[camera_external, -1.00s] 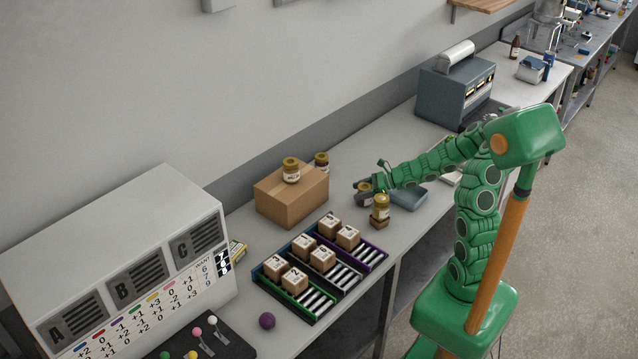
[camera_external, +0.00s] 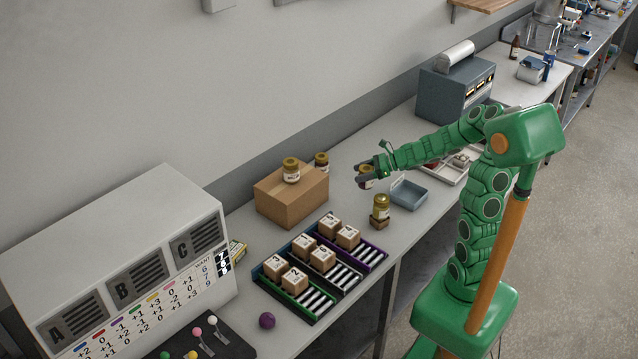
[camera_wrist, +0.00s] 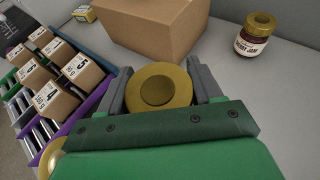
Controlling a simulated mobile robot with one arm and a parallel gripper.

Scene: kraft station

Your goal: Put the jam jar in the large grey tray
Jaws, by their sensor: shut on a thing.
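My gripper (camera_external: 366,172) is shut on a jar with a gold lid and holds it above the counter. In the wrist view the lid (camera_wrist: 158,90) sits between my fingers, and its label is hidden there. A blue-grey open tray (camera_external: 408,203) lies on the counter to the right of my gripper. A larger, paler tray with dividers (camera_external: 462,163) lies farther right, partly behind my arm. Another gold-lidded jar (camera_external: 321,162) stands behind the cardboard box; in the wrist view its label reads cherry jam (camera_wrist: 252,46).
Racks with small numbered boxes (camera_external: 322,262) lie in front. A grey-blue machine (camera_external: 440,97) stands beyond the trays.

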